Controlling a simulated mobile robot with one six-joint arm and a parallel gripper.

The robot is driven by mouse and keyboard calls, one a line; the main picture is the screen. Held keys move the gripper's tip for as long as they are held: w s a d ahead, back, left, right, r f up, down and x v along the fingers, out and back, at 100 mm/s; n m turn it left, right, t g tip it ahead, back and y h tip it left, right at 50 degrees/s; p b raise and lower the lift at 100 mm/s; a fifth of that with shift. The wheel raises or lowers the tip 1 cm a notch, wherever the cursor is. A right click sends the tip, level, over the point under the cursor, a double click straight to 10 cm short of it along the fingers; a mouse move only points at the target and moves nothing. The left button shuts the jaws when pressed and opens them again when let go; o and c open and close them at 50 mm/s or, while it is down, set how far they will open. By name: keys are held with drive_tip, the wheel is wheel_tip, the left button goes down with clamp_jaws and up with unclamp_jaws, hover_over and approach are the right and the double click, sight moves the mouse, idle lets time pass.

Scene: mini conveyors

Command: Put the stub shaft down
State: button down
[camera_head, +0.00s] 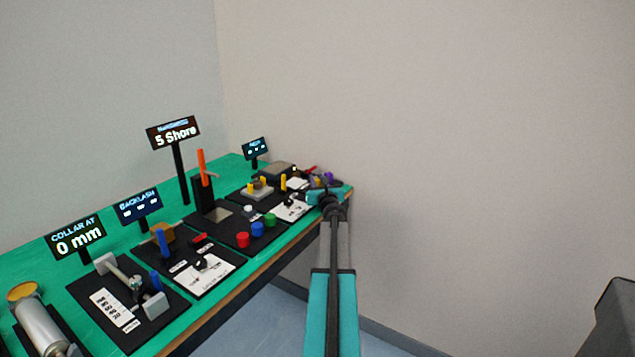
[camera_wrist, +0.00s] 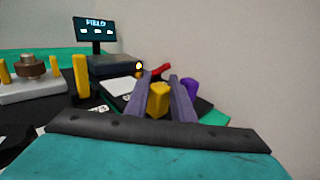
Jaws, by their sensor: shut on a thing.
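My gripper (camera_wrist: 158,88) is shut on a short yellow piece, apparently the stub shaft (camera_wrist: 157,101), seen between its two grey-purple fingers in the wrist view. The piece is at the far right end of the green bench (camera_wrist: 214,118), near a black plate there. I cannot tell whether its lower end touches anything. In the head view my gripper is small at the bench's far right corner, and the arm's end hides much of that spot.
A purple piece (camera_wrist: 190,88) stands just right of the fingers, and a red piece (camera_wrist: 160,70) lies behind them. A dark box (camera_wrist: 115,66) with a screen (camera_wrist: 94,30) stands back left. A yellow post (camera_wrist: 81,103) is at left. Red, blue and green knobs (camera_head: 257,229) stand mid-bench.

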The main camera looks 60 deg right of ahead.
sight(318, 183)
drive_tip(key=shift+f, duration=0.2)
drive_tip(key=c, duration=1.5)
unclamp_jaws()
drive_tip(key=shift+s, duration=0.1)
drive_tip(key=shift+b+v, duration=0.45)
drive_tip(key=shift+v, duration=6.4)
drive_tip(key=shift+a+f, duration=0.1)
